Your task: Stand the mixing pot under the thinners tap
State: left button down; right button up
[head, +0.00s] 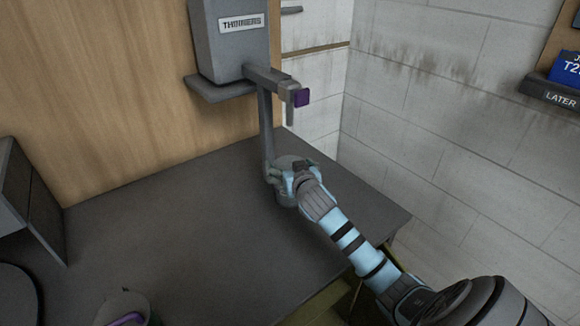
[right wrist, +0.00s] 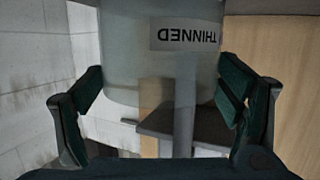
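The thinners tap (head: 291,100), with a purple handle, projects from a grey tank labelled THINNERS (head: 229,45). The mixing pot (head: 287,192) is a grey cylinder below the spout, close to the tap's post, partly hidden by my right gripper (head: 287,177). I cannot tell whether its base touches the bench. In the right wrist view, the pot (right wrist: 120,60) shows upside down with a label reading THINNED. It fills the gap between the green fingers of my right gripper (right wrist: 160,85), which appear to press on both sides. My left gripper is out of view.
The dark bench (head: 180,230) is clear in the middle. A rounded grey item with a purple part (head: 125,308) stands at the lower left. A dark box-like unit (head: 28,205) is at the left edge. A brick wall (head: 450,130) bounds the right.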

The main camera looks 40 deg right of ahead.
jog(key=shift+r, duration=0.1)
jog(key=p+v, duration=0.1)
jog(key=v, duration=1.1)
jog(key=shift+p, duration=0.35)
